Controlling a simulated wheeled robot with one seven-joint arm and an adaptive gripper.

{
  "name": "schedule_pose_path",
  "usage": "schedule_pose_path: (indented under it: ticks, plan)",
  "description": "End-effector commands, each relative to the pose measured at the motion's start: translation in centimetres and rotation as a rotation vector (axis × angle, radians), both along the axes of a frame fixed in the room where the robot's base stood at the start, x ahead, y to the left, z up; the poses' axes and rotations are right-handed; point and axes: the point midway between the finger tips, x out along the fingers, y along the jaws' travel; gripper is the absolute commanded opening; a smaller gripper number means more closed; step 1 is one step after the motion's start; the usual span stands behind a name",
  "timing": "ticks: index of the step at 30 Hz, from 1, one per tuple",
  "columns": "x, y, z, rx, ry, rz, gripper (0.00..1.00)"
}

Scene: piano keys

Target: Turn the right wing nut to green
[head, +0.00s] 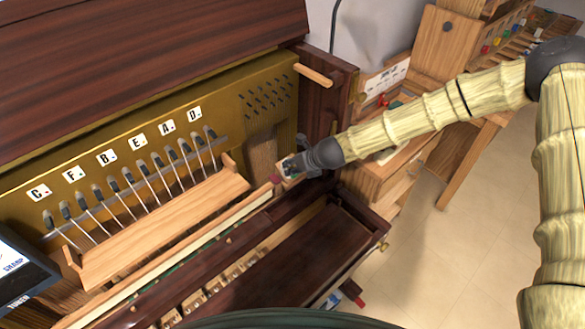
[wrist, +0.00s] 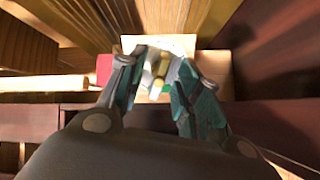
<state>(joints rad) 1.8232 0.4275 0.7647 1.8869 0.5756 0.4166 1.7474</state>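The right wing nut is a small yellowish piece (wrist: 160,72) on a pale plate (wrist: 158,42) in the middle of the wrist view. A small green patch (wrist: 168,88) shows just below it. My gripper (wrist: 155,66) has one finger on each side of the wing nut, with narrow gaps apparently left between them, so it looks partly open. I cannot tell whether a fingertip touches the nut. In the head view my gripper (head: 294,165) is at the right end of the keyboard rail and hides most of the nut.
A red block (wrist: 104,68) sits left of the plate. Several levers with letter cards stand above a wooden ledge (head: 165,225) at left. The dark cabinet side (head: 330,90) rises behind my gripper. A screen (head: 20,275) is at lower left.

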Motion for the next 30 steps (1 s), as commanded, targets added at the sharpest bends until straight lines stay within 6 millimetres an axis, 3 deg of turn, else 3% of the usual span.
schedule_pose_path:
  ticks: [12, 30]
  plan:
    - [0.40, 0.45, -0.81, 0.001, 0.001, 0.000, 0.34]
    - [0.13, 0.10, -0.15, 0.001, -0.001, 0.000, 0.34]
